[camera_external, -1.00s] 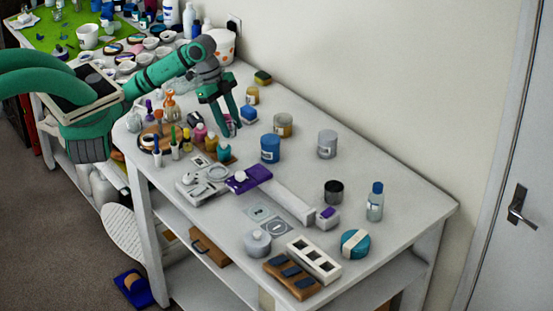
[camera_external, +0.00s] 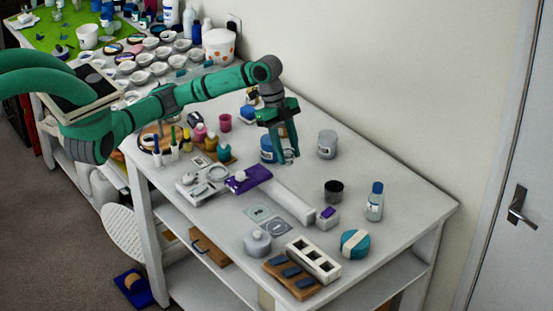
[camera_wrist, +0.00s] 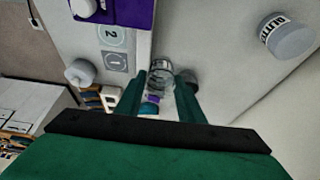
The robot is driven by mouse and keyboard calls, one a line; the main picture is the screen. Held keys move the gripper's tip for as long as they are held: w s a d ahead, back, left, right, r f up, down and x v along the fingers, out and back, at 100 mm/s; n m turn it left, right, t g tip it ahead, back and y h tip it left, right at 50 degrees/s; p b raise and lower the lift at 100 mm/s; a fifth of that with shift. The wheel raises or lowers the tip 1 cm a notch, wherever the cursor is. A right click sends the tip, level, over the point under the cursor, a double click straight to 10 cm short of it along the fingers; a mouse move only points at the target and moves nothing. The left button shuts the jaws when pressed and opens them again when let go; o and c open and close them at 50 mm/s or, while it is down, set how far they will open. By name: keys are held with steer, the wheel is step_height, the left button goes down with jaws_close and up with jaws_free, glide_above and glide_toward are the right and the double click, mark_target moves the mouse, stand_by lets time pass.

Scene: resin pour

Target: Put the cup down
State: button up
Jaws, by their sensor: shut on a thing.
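A small clear cup (camera_wrist: 160,72) is between the fingers of my gripper (camera_wrist: 160,84) in the wrist view. In the external view my gripper (camera_external: 287,160) points down over the middle of the table, in front of the blue jar (camera_external: 267,150). The fingers are shut on the clear cup (camera_external: 289,154), which is small and partly hidden there. I cannot tell its exact height above the table (camera_external: 400,200). Two grey pads marked 1 (camera_wrist: 114,62) and 2 (camera_wrist: 112,36) lie to the left in the wrist view; the pads (camera_external: 268,217) lie nearer the front in the external view.
A purple-topped device (camera_external: 248,178) and a long white bar (camera_external: 288,203) lie close by.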

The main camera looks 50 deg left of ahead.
steer(key=w+f, duration=0.2)
steer(key=w+d+f, duration=0.1)
steer(key=w+f, duration=0.2)
steer(key=w+d+f, duration=0.1)
steer(key=w+f, duration=0.1)
steer(key=w, duration=0.1)
steer(key=shift+w+d+f, duration=0.15)
steer(key=shift+d+f, duration=0.05)
steer(key=shift+d, duration=0.05)
steer(key=shift+w+f, duration=0.2)
steer(key=shift+f, duration=1.5)
steer(key=shift+f, duration=0.1)
steer(key=o, duration=1.1)
steer(key=v, duration=1.2)
